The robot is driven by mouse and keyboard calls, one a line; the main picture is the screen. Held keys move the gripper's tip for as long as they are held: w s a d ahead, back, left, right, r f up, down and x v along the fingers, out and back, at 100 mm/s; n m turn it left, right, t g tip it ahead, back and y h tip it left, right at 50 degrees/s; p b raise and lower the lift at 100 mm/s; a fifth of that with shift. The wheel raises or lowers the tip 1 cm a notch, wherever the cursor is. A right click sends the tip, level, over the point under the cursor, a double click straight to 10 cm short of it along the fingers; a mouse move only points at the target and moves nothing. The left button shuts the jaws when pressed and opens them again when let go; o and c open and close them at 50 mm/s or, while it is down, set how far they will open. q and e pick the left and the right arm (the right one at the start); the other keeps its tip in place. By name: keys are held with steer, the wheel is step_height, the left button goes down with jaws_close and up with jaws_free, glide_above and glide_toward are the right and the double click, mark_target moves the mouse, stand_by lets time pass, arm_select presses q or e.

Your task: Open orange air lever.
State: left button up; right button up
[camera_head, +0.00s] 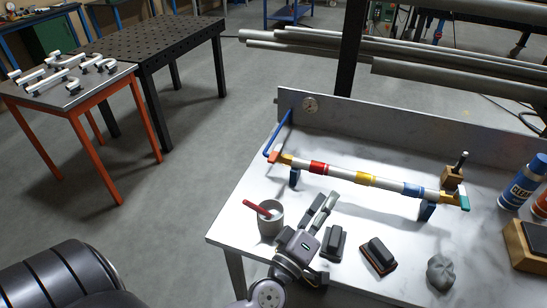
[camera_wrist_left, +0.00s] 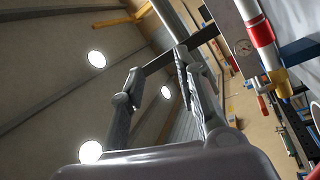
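A white pipe (camera_head: 340,173) with red, yellow and blue bands lies across blue supports on the marble-topped table. A small orange-red lever (camera_head: 273,157) sits at its left end, beside a blue hose. In the left wrist view, a red lever (camera_wrist_left: 262,104) shows by the pipe's orange end piece (camera_wrist_left: 279,82), right of my fingers. My left gripper (camera_head: 327,201) is over the table in front of the pipe, apart from the pipe and lever. Its fingers are apart and empty, as the left wrist view (camera_wrist_left: 160,66) shows. My right gripper is out of view.
A grey cup (camera_head: 270,222) with a red-handled item stands left of my left gripper. Two dark blocks (camera_head: 333,243) (camera_head: 379,256) and a grey lump (camera_head: 440,272) lie to its right. A wooden block (camera_head: 453,179) stands by the pipe's right end. A low back wall (camera_head: 420,139) edges the table.

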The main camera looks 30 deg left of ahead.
arm_select(q)
steer(key=a+f+n+g+y, duration=0.2)
steer(key=a+n+y, duration=0.5)
steer(key=n, duration=0.1)
steer(key=n+g+y, duration=0.4)
steer(key=n, duration=0.1)
glide_toward(273, 156)
steer(key=p+x, duration=0.1)
steer(key=x, duration=0.2)
steer(key=p+x, duration=0.1)
steer(key=x, duration=0.2)
steer(key=p+x, duration=0.1)
steer(key=x, duration=0.3)
steer(key=shift+f, duration=0.35)
steer(key=shift+c, duration=0.6)
jaws_close()
